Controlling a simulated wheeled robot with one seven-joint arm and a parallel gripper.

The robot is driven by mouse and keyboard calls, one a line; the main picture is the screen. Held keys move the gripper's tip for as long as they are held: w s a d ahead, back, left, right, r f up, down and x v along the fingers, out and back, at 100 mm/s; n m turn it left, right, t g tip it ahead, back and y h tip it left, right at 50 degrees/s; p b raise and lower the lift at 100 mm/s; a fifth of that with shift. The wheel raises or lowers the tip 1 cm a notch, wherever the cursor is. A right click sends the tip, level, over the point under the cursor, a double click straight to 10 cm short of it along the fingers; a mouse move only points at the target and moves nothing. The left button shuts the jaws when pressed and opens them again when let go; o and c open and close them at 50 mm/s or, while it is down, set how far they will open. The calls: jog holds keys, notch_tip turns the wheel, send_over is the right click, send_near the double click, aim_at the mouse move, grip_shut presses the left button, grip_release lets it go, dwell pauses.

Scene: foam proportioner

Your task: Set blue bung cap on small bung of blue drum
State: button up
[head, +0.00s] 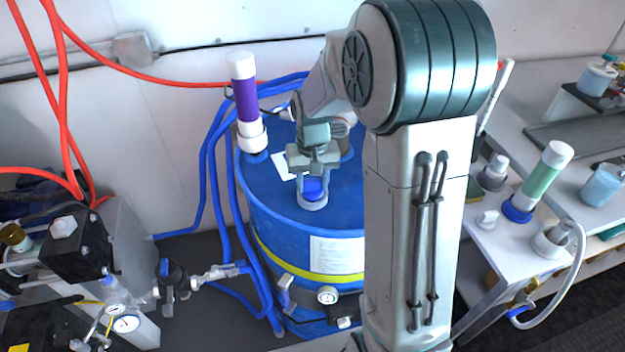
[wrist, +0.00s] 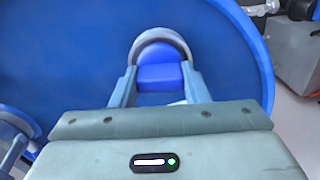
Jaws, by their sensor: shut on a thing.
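The blue drum (head: 275,205) stands in the middle of the head view, and its blue top fills most of the wrist view (wrist: 75,80). My gripper (head: 314,184) is over the near part of the drum top. It is shut on the blue bung cap (head: 313,187), which sits between the fingers in the wrist view (wrist: 160,76). The small bung (head: 314,204) shows as a pale ring right under the cap, and its grey rim arcs around the cap's far side in the wrist view (wrist: 160,35). I cannot tell whether the cap is fully seated.
A purple tube with white ends (head: 245,100) stands upright on the drum's left rear. Blue hoses (head: 205,170) run down the drum's left side. A white side table (head: 500,240) at right holds a green tube (head: 543,180). Valves and gauges (head: 125,322) stand at lower left.

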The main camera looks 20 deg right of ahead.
aim_at(313, 180)
jog(key=shift+f, duration=0.25)
jog(key=o, duration=0.7)
jog(key=shift+r, duration=0.15)
notch_tip(313, 180, up, 11)
jog(key=p, duration=0.7)
jog(key=s+r+t+b, duration=0.1)
jog(key=s, duration=0.5)
jog(key=s+r+t+b, duration=0.1)
jog(key=s+r+b, duration=0.1)
jog(key=s, duration=0.4)
jog(key=s+r+n+t+b, duration=0.1)
jog(key=s, duration=0.6)
jog(key=shift+r+t, duration=0.15)
jog(key=shift+t, duration=0.25)
